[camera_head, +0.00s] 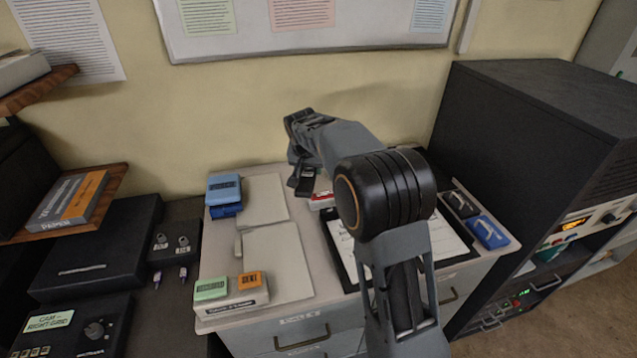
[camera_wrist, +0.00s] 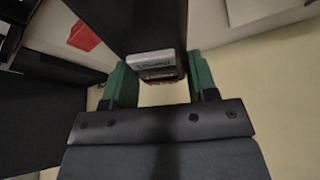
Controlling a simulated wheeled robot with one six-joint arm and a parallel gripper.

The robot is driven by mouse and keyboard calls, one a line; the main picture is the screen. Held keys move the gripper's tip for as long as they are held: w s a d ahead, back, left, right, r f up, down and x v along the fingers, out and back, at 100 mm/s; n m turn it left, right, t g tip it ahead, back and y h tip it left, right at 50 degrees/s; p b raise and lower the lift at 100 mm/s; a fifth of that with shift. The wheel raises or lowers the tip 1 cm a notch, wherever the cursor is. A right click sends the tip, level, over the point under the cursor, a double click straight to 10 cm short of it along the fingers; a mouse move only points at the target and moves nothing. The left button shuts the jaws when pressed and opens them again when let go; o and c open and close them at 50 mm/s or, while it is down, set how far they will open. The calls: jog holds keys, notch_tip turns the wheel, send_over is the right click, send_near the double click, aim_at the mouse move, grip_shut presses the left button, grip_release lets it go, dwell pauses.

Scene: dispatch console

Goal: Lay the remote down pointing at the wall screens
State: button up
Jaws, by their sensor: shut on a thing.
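My gripper (camera_wrist: 162,80) is shut, with its green fingers on either side of a long black thing, which I take to be the remote (camera_wrist: 152,22). A pale label and a reddish edge show at its near end in the wrist view. In the head view the remote (camera_head: 304,182) is a small dark shape under my gripper (camera_head: 299,168), at the back of the cabinet top near the wall. My arm hides part of it. I cannot tell whether it touches the surface. No wall screens are in view, only a whiteboard (camera_head: 330,44) with papers.
Two pale blank pads (camera_head: 276,262) lie on the cabinet top (camera_head: 325,285). A clipboard (camera_head: 445,242) lies under my arm, and a black rack (camera_head: 530,130) stands right.

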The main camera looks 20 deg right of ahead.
jog(key=w+f+p, duration=0.1)
jog(key=w+f, duration=0.1)
jog(key=w, duration=0.1)
jog(key=w+f+p, duration=0.1)
jog(key=w+f, duration=0.2)
jog(key=w, duration=0.1)
jog(key=w+f+p, duration=0.2)
jog(key=w+f, duration=0.1)
jog(key=w, duration=0.1)
jog(key=shift+w+d+f, duration=0.15)
jog(key=shift+w, duration=0.05)
jog(key=shift+w+f, duration=0.25)
jog(key=shift+f, duration=0.15)
notch_tip(320, 180, down, 2)
jog(key=shift+p, duration=0.8)
jog(key=shift+f, duration=0.45)
jog(key=shift+f, duration=0.15)
jog(key=o, duration=0.6)
jog(key=shift+f, duration=0.1)
jog(key=o, duration=0.4)
jog(key=shift+o, duration=0.2)
